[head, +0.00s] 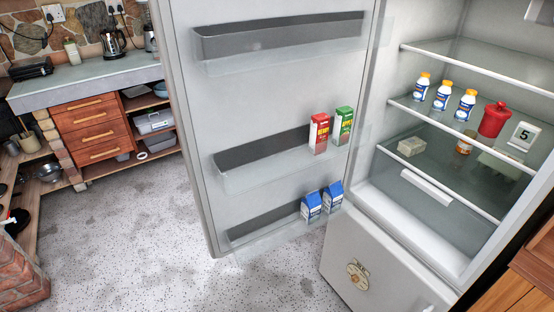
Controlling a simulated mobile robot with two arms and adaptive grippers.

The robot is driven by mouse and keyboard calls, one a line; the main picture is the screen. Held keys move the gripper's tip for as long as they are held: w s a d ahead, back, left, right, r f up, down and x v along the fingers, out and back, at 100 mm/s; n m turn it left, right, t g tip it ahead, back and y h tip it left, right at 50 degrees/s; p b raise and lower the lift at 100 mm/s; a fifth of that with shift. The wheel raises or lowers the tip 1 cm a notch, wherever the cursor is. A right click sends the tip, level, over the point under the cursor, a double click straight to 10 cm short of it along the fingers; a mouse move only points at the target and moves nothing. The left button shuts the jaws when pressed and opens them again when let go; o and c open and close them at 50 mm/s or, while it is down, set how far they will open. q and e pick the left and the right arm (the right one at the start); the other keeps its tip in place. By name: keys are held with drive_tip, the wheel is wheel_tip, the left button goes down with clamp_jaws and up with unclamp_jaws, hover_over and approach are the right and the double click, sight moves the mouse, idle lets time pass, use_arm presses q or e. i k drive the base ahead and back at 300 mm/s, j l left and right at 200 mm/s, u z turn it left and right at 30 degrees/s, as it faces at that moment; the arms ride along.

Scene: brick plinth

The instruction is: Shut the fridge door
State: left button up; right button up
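The fridge door (285,92) stands wide open and fills the middle of the head view, its inner side facing me. Its hinge side meets the fridge (380,190) on the right, and its free edge is at the left. The door's middle shelf holds a red carton (320,133) and a green carton (343,126). Its bottom shelf holds two blue and white cartons (311,207). Neither gripper is in view.
A worktop (85,81) with a kettle (113,43) and wooden drawers (93,130) stands at the back left. A brick plinth (20,275) is at the lower left. The speckled floor (150,225) left of the door is clear. A lower compartment door (375,270) is below the fridge.

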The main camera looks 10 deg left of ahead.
sight(245, 81)
drive_tip(key=k+z, duration=0.1)
drive_tip(key=z, duration=0.3)
drive_tip(key=k+z, duration=0.1)
drive_tip(key=z, duration=0.75)
drive_tip(key=k+l+z, duration=0.1)
drive_tip(key=z, duration=0.3)
drive_tip(key=j+z, duration=0.15)
drive_tip(key=j, duration=0.7)
drive_tip(key=j+z, duration=0.15)
drive_tip(key=j, duration=0.7)
drive_tip(key=k+j+z, duration=0.2)
drive_tip(key=j, duration=0.65)
drive_tip(key=k+j, duration=0.1)
drive_tip(key=j, duration=1.9)
drive_tip(key=k, duration=0.05)
